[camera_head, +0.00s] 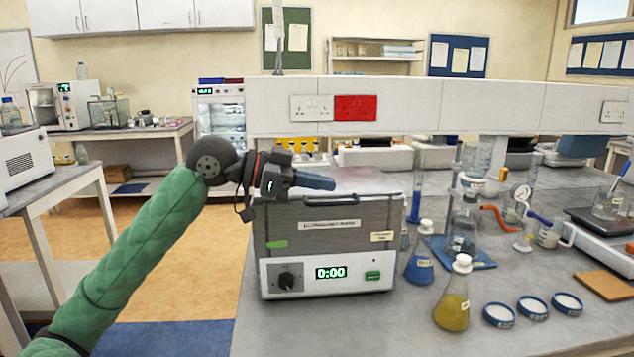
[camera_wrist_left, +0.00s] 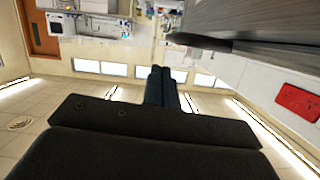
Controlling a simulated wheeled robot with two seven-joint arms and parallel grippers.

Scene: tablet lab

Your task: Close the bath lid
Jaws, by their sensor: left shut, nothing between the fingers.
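The bath (camera_head: 330,235) is a grey metal box with a white front panel, a dial and a green display reading 0:00. It stands at the near left of the bench. A pale pinkish flat surface, apparently the lid (camera_head: 365,180), shows at its top. I cannot tell whether it is fully down, as my gripper covers its left part. My left gripper (camera_head: 318,182) is shut and empty, over the bath's top left, fingers pointing right. In the left wrist view, the shut fingers (camera_wrist_left: 162,88) show beside a grey brushed-metal surface (camera_wrist_left: 270,38). My right gripper is not in view.
Right of the bath stand a blue flask (camera_head: 420,260), a yellow flask (camera_head: 453,302) and a blue cylinder (camera_head: 416,190). Several small dishes (camera_head: 533,307) lie near the front. A white socket rail (camera_head: 410,105) runs behind. Bench left of the bath is narrow.

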